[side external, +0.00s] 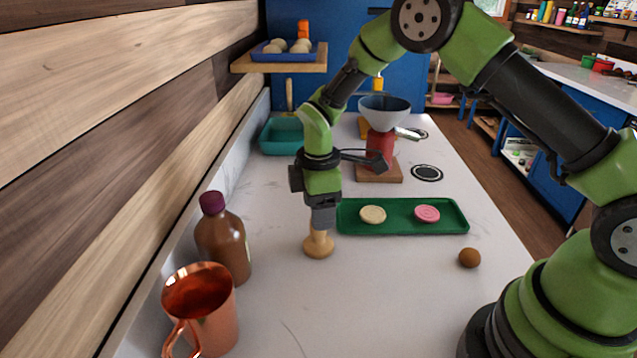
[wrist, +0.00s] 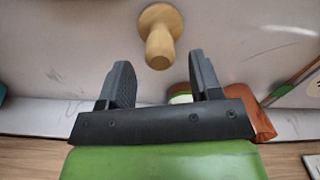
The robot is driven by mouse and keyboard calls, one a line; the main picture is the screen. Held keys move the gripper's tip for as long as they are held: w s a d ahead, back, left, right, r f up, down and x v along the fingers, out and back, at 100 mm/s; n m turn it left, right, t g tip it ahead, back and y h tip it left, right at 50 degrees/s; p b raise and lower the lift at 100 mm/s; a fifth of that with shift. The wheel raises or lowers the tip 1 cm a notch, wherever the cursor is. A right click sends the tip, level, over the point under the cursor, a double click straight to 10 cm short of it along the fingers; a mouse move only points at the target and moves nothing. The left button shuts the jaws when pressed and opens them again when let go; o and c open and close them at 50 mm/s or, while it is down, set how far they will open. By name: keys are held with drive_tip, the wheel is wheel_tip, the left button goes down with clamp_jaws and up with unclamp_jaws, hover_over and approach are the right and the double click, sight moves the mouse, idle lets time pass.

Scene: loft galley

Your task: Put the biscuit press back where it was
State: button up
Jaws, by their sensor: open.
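The biscuit press (side external: 318,246), a pale wooden stamp with a round base and a knob-like handle, stands upright on the white counter, left of the green tray. My gripper (side external: 323,222) points down at the handle's top in the side view and hides part of it. In the wrist view the press (wrist: 160,22) lies just beyond the fingertips, roughly centred between them. The gripper (wrist: 163,75) is open, with nothing between its fingers. I cannot tell whether a finger touches the handle.
The green tray (side external: 400,227) holds a cream biscuit (side external: 373,215) and a pink biscuit (side external: 427,213). A brown bottle (side external: 222,240) and copper mug (side external: 205,310) stand front left. A brown ball (side external: 469,258) lies right. A scale with a bowl (side external: 384,110) stands behind. The front middle counter is clear.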

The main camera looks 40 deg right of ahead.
wheel_tip(320, 180, up, 7)
drive_tip(key=shift+f, duration=0.15)
drive_tip(key=s+r+m+t+y, duration=0.1)
drive_tip(key=s+r+m+t, duration=0.1)
drive_tip(key=s+r+m, duration=0.45)
drive_tip(key=s+r+m+t, duration=0.2)
drive_tip(key=s+r, duration=0.2)
drive_tip(key=r, duration=0.5)
drive_tip(key=s+r+m+t+y, duration=0.1)
drive_tip(key=s+m+t, duration=0.2)
drive_tip(key=s+m, duration=0.4)
drive_tip(key=shift+s+d+r, duration=0.15)
drive_tip(key=shift+s+d, duration=0.15)
drive_tip(key=shift+s, duration=2.25)
drive_tip(key=shift+m, duration=0.25)
